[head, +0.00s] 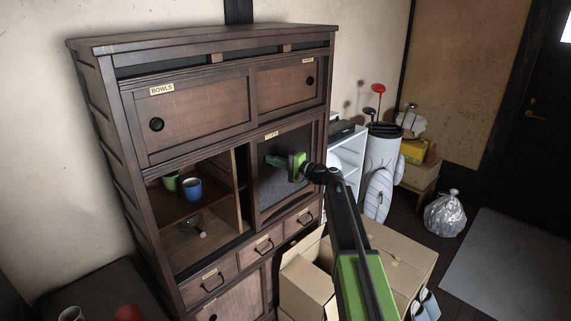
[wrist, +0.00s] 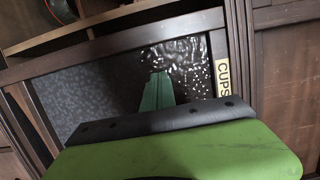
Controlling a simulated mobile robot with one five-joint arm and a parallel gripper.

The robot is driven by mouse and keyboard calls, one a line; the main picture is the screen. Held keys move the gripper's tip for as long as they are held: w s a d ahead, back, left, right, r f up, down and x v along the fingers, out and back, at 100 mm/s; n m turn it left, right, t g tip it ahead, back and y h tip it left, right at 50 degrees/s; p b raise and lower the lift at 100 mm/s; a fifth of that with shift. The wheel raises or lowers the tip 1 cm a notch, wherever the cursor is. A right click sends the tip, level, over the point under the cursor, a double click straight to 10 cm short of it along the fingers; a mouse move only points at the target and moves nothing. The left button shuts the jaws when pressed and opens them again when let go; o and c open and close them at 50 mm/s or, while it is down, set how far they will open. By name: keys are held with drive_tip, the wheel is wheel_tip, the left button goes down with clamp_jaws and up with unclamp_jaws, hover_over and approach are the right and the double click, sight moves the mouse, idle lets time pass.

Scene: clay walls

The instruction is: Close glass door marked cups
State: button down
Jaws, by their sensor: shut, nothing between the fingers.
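The glass door marked CUPS (head: 293,145) is the dark-framed panel at the right of the wooden cabinet's middle section. Its label shows at the top of its frame, and again in the wrist view, where the CUPS label (wrist: 222,77) sits beside the textured glass (wrist: 98,85). The compartment left of the door is uncovered. My gripper (head: 271,160) is shut and empty in front of the glass. Its green fingers (wrist: 156,88) point at the pane in the wrist view. I cannot tell whether they touch it.
A blue cup (head: 193,188) and a green cup (head: 170,182) stand on a shelf inside the open compartment, with a glass (head: 192,225) below. Drawers (head: 263,246) with handles are under the door. Cardboard boxes (head: 305,283) stand on the floor below my arm.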

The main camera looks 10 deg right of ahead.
sight(258, 162)
drive_tip(key=shift+s+a, duration=0.5)
drive_tip(key=shift+a, duration=0.2)
drive_tip(key=shift+s+a, duration=0.5)
drive_tip(key=shift+a, duration=0.2)
